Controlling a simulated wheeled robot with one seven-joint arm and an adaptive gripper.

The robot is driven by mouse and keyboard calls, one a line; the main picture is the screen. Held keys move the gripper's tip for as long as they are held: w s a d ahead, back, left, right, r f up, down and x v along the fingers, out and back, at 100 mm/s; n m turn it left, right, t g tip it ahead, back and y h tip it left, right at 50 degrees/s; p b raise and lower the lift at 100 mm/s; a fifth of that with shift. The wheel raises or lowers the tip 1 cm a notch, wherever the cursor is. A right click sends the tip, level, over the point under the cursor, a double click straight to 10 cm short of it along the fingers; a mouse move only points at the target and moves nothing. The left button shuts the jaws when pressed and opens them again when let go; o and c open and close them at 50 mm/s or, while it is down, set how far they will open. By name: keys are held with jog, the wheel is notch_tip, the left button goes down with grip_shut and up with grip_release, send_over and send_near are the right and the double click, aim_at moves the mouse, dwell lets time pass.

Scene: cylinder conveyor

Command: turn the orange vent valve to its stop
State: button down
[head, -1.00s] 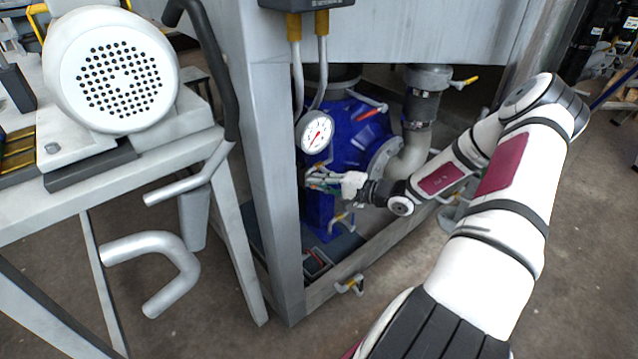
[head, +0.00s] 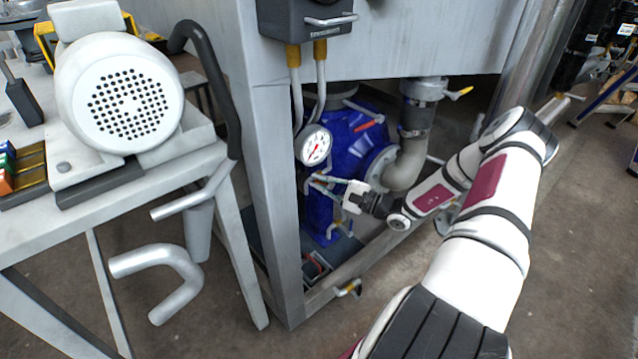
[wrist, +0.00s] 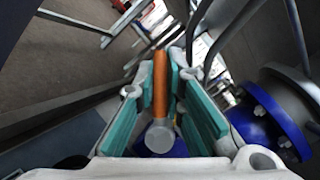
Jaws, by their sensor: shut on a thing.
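The orange vent valve handle (wrist: 160,85) stands between my gripper's teal finger pads in the wrist view. It runs up from a round grey hub (wrist: 160,136). My gripper (wrist: 162,72) is shut on this handle, with one finger on each side. In the head view my gripper (head: 316,182) is at the front of the blue pump body (head: 352,150), just below the white gauge. The orange handle is too small and covered to make out clearly there.
The white dial gauge (head: 313,145) hangs close above my gripper. A grey frame post (head: 272,200) stands to its left, and a grey elbow pipe (head: 408,168) to its right. A blue flange (wrist: 265,120) is close by at right in the wrist view.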

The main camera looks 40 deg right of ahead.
jog(key=m+t, duration=0.1)
jog(key=m, duration=0.1)
jog(key=d+r+m+t+p, duration=0.1)
jog(key=m, duration=0.1)
jog(key=d+m, duration=0.1)
jog(key=m, duration=0.1)
jog(key=shift+r+t+h+p, duration=0.2)
jog(key=shift+t+h+p, duration=0.1)
jog(key=shift+t+h, duration=0.1)
jog(key=shift+d+r+m+t+h+p, duration=0.15)
jog(key=shift+d+m+t+h, duration=0.25)
jog(key=shift+m, duration=0.65)
jog(key=shift+d+f+m+t+h+p, duration=0.15)
jog(key=shift+m+h, duration=0.3)
jog(key=shift+m, duration=0.65)
jog(key=shift+d+r+m+t+h+p, duration=0.15)
jog(key=shift+d+m+t+h, duration=0.25)
jog(key=shift+m, duration=0.95)
jog(key=c, duration=1.7)
grip_release()
jog(key=shift+o, duration=0.2)
jog(key=v, duration=1.2)
